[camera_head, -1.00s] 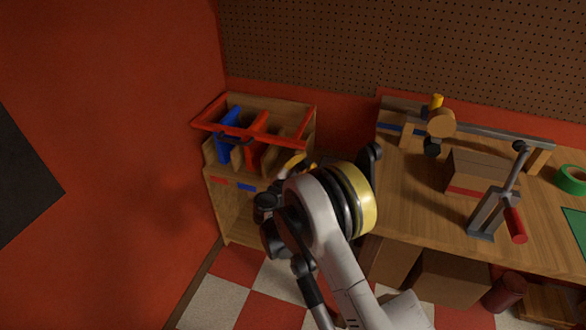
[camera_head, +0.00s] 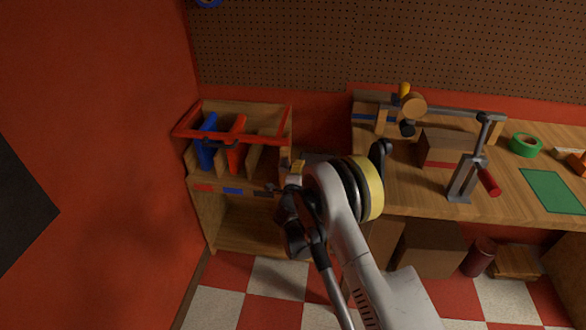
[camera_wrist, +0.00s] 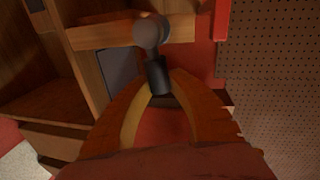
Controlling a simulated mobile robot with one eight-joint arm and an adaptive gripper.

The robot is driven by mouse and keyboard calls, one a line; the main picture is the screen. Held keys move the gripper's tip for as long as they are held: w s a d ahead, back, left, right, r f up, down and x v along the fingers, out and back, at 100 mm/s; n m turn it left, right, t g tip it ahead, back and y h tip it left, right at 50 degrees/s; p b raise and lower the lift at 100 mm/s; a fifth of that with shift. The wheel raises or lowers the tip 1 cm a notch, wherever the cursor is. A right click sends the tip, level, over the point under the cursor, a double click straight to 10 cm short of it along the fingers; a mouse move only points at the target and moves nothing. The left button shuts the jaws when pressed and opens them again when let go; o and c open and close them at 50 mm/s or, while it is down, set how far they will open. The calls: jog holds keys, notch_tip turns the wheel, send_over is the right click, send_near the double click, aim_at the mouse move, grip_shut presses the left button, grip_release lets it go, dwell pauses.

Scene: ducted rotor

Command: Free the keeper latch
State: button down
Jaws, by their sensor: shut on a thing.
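The red keeper frame (camera_head: 262,138) lies across the top of the wooden rack (camera_head: 233,229), over its upright blue panel (camera_head: 206,143) and red panel (camera_head: 236,145). My gripper (camera_head: 296,172) is at the rack's front right corner, seen small and partly hidden by my arm in the head view. In the wrist view my gripper (camera_wrist: 163,100) has its two curved fingers closed in around the dark lower end of a rounded grey knob (camera_wrist: 151,35). It seems to be the latch handle, though I cannot tell for certain. The latch's catch is hidden.
The workbench (camera_head: 420,196) stands right of the rack, bearing a clamp (camera_head: 465,180) with a red handle, a box (camera_head: 447,147) and green tape (camera_head: 526,145). A pegboard (camera_head: 300,50) is behind and a red wall (camera_head: 110,130) at left. Checkered floor is open in front.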

jog(key=shift+f+m, duration=0.35)
jog(key=shift+m, duration=0.15)
jog(key=c, duration=1.2)
grip_release()
jog(key=shift+f, duration=0.1)
jog(key=v, duration=0.7)
jog(key=shift+s, duration=0.35)
jog(key=shift+r, duration=0.2)
